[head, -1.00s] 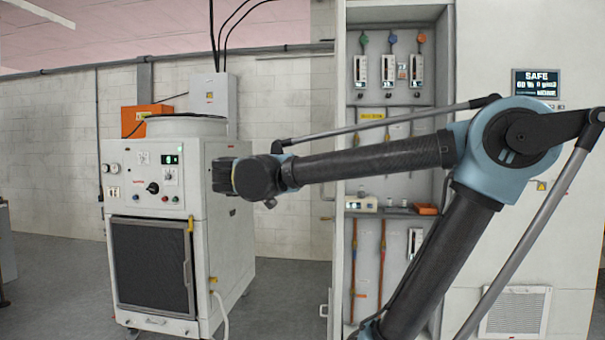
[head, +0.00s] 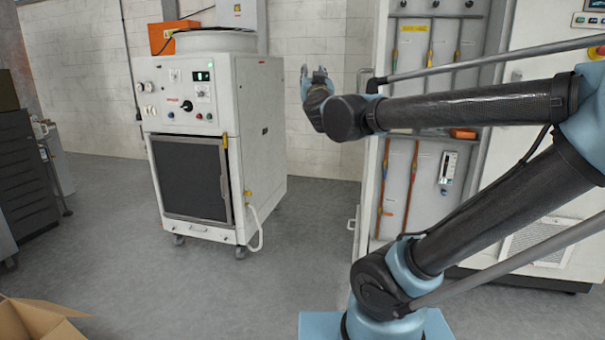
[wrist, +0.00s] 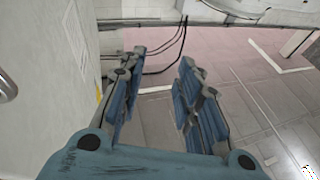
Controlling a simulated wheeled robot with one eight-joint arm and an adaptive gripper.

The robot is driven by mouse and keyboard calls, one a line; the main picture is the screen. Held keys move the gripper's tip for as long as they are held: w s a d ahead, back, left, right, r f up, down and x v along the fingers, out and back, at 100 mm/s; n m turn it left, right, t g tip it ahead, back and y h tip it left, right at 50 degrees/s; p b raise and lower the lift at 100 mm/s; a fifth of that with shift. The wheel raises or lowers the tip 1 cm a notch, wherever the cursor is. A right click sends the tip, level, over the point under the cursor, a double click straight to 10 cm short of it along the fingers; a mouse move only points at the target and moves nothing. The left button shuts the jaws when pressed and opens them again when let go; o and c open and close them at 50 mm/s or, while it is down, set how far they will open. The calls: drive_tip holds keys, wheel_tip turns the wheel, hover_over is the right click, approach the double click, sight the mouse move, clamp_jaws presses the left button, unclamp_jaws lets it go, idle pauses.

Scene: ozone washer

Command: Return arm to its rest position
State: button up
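My gripper (head: 313,76) points upward in the head view, in front of the white brick wall, between the washer and the grey cabinet. In the wrist view its two blue fingers (wrist: 158,85) stand apart with nothing between them. My arm reaches from the lower right up and across to the left, bent at the elbow. The white ozone washer (head: 265,150) on castors stands to the left of the gripper, apart from it. Its dark front panel is closed, and a green display shows on its control face.
The grey cabinet (head: 381,225) with pipes and gauges stands close behind my arm. A dark drawer unit (head: 25,170) stands at the left. An open cardboard box (head: 40,322) lies at the lower left. The grey floor (head: 210,300) in front of the washer is clear.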

drive_tip(key=s+d+f+n+g+y, duration=0.1)
drive_tip(key=s+f+n+g+y, duration=0.3)
drive_tip(key=f, duration=0.9)
drive_tip(key=s+f+n+g, duration=0.1)
drive_tip(key=s+f+g, duration=0.35)
drive_tip(key=f, duration=0.75)
drive_tip(key=s+d+f+m+g+h, duration=0.2)
drive_tip(key=s+d+f+g, duration=0.3)
drive_tip(key=f, duration=0.5)
drive_tip(key=s+d+f+m+g+h, duration=0.2)
drive_tip(key=s+d+f+g, duration=0.4)
drive_tip(key=s+d+f, duration=0.3)
drive_tip(key=s+d+h, duration=0.1)
drive_tip(key=s, duration=0.2)
drive_tip(key=shift+s+f+m+h, duration=0.2)
drive_tip(key=shift+f+m+h, duration=0.1)
drive_tip(key=shift+f, duration=0.05)
